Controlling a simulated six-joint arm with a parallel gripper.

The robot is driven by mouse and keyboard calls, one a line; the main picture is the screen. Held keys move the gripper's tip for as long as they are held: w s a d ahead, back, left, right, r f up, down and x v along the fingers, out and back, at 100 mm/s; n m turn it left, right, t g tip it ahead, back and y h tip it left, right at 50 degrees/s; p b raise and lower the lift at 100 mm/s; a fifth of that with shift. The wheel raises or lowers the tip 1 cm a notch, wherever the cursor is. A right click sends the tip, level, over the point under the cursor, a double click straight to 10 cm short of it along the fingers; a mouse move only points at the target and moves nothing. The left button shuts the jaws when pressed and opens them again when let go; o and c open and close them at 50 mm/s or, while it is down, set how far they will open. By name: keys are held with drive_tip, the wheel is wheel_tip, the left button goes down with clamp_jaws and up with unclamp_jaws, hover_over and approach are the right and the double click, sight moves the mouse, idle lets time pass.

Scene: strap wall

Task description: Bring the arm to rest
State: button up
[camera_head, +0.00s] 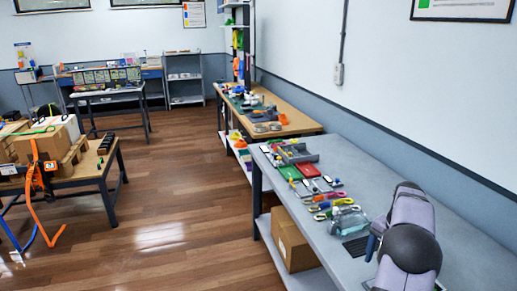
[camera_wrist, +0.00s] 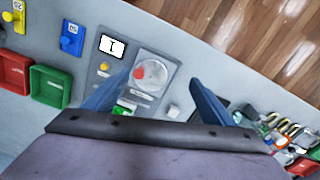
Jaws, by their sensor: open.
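My gripper (camera_wrist: 160,80) shows in the wrist view with its two blue fingers spread apart and nothing between them. Behind the fingers, a grey panel carries a round dial (camera_wrist: 152,73) with a red knob, a small white display (camera_wrist: 111,46) and a yellow knob. I cannot tell how far the fingertips are from the panel. In the head view my arm stands over the near right part of the grey bench (camera_head: 345,160).
A green tray (camera_wrist: 50,86) and a red tray (camera_wrist: 16,73) lie beside the panel. Several tools (camera_head: 325,200) and a clear container (camera_head: 348,220) lie along the bench. A cardboard box (camera_head: 292,242) sits underneath. A strapped load stands on the left table. The floor between is clear.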

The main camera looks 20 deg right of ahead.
drive_tip(key=a+r+n, duration=0.2)
drive_tip(key=a+n, duration=0.6)
drive_tip(key=a, duration=1.7)
drive_tip(key=s+a+f+n, duration=0.3)
drive_tip(key=s+a+n, duration=0.3)
drive_tip(key=s+a, duration=0.7)
drive_tip(key=shift+s+a+f+n, duration=0.3)
drive_tip(key=shift+a+f+n, duration=0.1)
drive_tip(key=shift+a, duration=0.35)
drive_tip(key=shift+o, duration=0.6)
